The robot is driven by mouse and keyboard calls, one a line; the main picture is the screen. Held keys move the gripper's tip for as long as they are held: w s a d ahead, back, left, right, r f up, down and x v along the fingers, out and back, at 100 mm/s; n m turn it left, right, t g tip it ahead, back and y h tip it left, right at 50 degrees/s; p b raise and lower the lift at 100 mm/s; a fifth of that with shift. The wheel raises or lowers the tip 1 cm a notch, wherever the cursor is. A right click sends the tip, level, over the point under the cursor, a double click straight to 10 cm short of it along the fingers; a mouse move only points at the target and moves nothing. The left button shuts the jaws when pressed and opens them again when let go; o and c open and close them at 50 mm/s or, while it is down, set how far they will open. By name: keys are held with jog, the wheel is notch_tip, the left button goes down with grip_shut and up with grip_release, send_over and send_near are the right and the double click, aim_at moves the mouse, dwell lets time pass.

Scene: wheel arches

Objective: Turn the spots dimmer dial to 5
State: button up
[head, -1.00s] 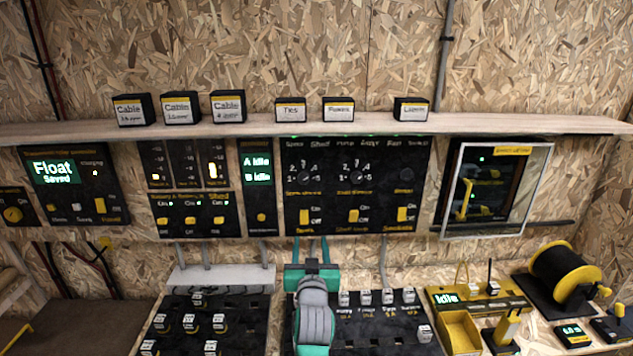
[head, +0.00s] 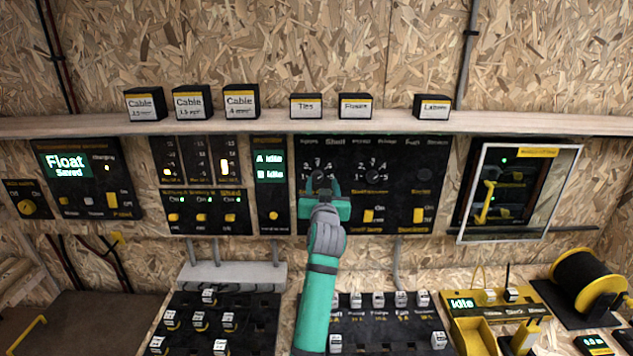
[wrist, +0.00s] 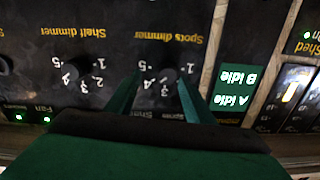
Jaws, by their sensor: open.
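The spots dimmer dial (head: 318,173) is a small dark knob with a scale of 1 to 5, at the upper left of the wide black switch panel. In the wrist view, which shows the panel upside down, the spots dimmer dial (wrist: 169,75) lies between the fingertips, nearer the right one. My gripper (head: 322,187) is open in front of the dial, its fingers pointing at the panel; it also shows in the wrist view (wrist: 160,80). I cannot tell whether a finger touches the knob, nor which number the dial points to. The switch below is hidden by my gripper.
The similar shelf dimmer dial (head: 373,175) is just to the right on the same panel, with yellow switches (head: 368,215) below. A shelf (head: 420,125) with labelled boxes runs above. A panel with "A Idle, B Idle" screens (head: 270,167) stands close to the left.

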aim_at(317, 179)
jog(key=shift+w+a, duration=0.35)
jog(key=shift+w, duration=0.45)
jog(key=shift+w+a, duration=0.35)
jog(key=shift+w, duration=0.4)
